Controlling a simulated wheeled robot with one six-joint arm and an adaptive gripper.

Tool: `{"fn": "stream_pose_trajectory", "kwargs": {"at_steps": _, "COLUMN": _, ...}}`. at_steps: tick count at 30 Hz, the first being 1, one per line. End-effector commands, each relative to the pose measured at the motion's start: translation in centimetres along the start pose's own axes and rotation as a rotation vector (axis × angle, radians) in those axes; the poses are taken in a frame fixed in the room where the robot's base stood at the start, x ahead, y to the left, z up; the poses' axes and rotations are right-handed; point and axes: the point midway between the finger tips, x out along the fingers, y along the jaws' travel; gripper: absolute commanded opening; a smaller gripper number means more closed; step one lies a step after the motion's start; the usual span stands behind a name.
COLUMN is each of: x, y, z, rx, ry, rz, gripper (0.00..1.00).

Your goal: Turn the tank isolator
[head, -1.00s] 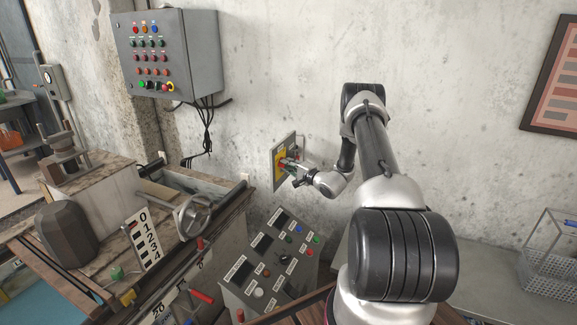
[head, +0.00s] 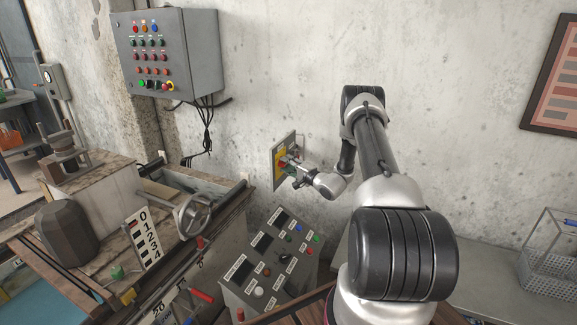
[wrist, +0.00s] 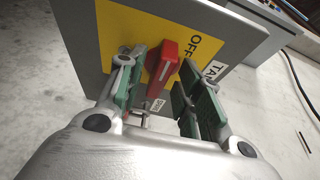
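The tank isolator has a red handle (wrist: 165,62) on a yellow plate with the word OFF, set on a grey box face (wrist: 85,45). In the head view the isolator's yellow plate (head: 279,163) is on the wall, left of my wrist. My gripper (wrist: 160,78) is right at the handle, its green-padded fingers apart on either side of it. The left finger looks close to the handle, and a gap shows towards the right finger. I cannot tell whether either finger touches it.
A grey control box (head: 165,52) with many buttons hangs on the wall at upper left. A sloped console (head: 270,262) stands below the isolator. A bench with a handwheel (head: 194,217) is at left. Bare wall lies around the isolator.

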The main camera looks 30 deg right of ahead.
Motion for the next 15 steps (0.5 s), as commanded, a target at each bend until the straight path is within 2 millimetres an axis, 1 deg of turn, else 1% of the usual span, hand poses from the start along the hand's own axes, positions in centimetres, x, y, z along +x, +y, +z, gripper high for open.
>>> {"fn": "stream_pose_trajectory", "kwargs": {"at_steps": 5, "x": 0.0, "y": 0.1, "z": 0.0, "rx": 0.001, "ry": 0.000, "rz": 0.001, "gripper": 0.37}}
{"fn": "stream_pose_trajectory", "kwargs": {"at_steps": 8, "x": -0.6, "y": 0.1, "z": -0.1, "rx": 0.002, "ry": 0.001, "rz": 0.002, "gripper": 0.37}}
{"fn": "stream_pose_trajectory", "kwargs": {"at_steps": 11, "x": -2.0, "y": 0.1, "z": -0.1, "rx": 0.002, "ry": 0.003, "rz": 0.001, "gripper": 0.37}}
{"fn": "stream_pose_trajectory", "kwargs": {"at_steps": 15, "x": -5.1, "y": 0.0, "z": -0.1, "rx": 0.003, "ry": 0.004, "rz": 0.002, "gripper": 0.37}}
